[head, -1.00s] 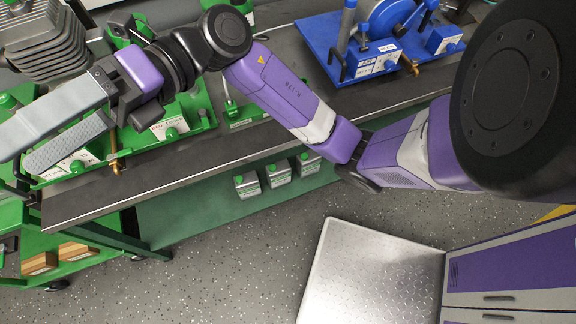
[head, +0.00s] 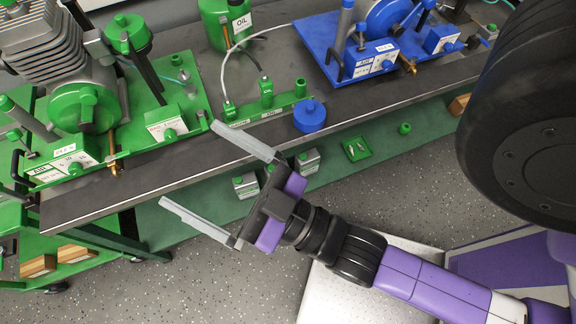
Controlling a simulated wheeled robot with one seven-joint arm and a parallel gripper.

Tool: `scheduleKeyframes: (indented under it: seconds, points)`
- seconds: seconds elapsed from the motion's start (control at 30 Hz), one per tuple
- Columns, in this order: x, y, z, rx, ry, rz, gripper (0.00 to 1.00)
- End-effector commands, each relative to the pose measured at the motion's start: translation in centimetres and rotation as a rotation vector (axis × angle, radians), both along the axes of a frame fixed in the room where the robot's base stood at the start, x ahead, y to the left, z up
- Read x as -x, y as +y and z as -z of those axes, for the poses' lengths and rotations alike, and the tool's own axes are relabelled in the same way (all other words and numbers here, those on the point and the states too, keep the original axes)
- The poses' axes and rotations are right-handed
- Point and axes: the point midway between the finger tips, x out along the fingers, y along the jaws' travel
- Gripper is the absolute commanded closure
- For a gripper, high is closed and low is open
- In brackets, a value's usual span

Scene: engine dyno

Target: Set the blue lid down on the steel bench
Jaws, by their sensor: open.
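The blue lid (head: 309,117), round with a small knob on top, appears to rest on the dark steel bench (head: 400,97), close to its front edge. My gripper (head: 188,163) is open and empty, with its two long grey fingers spread wide apart. It is to the left of and lower than the lid in the picture, pointing left. Its upper finger crosses in front of the bench edge. The gripper is apart from the lid.
A green rack (head: 267,112) with fittings stands behind and left of the lid. A blue rig (head: 385,60) is behind right, a green engine stand (head: 85,110) at left. A lower green shelf (head: 385,150) holds small cans. Bare bench top lies right of the lid.

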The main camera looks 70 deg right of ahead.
Motion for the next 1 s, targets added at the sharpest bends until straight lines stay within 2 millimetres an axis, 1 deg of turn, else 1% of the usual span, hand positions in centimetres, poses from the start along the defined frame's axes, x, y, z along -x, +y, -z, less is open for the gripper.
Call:
scheduleKeyframes:
  seconds: [0.03,0.1,0.13,0.2,0.3,0.33,0.4,0.5,1.0]
  points:
    - [1.8,0.0,2.5,-0.030,0.101,-0.025,0.00]
    - [4.2,-0.4,5.4,-0.064,0.228,-0.049,0.00]
    - [5.2,-0.7,6.5,-0.075,0.280,-0.060,0.00]
    - [7.5,-1.2,8.8,-0.093,0.390,-0.081,0.00]
    - [10.2,-2.1,11.0,-0.103,0.509,-0.104,0.00]
    - [10.8,-2.4,11.4,-0.105,0.536,-0.109,0.00]
    - [11.8,-2.8,12.2,-0.105,0.583,-0.118,0.00]
    - [12.6,-3.1,12.7,-0.106,0.616,-0.123,0.00]
    - [12.6,-3.2,12.7,-0.107,0.618,-0.123,0.00]
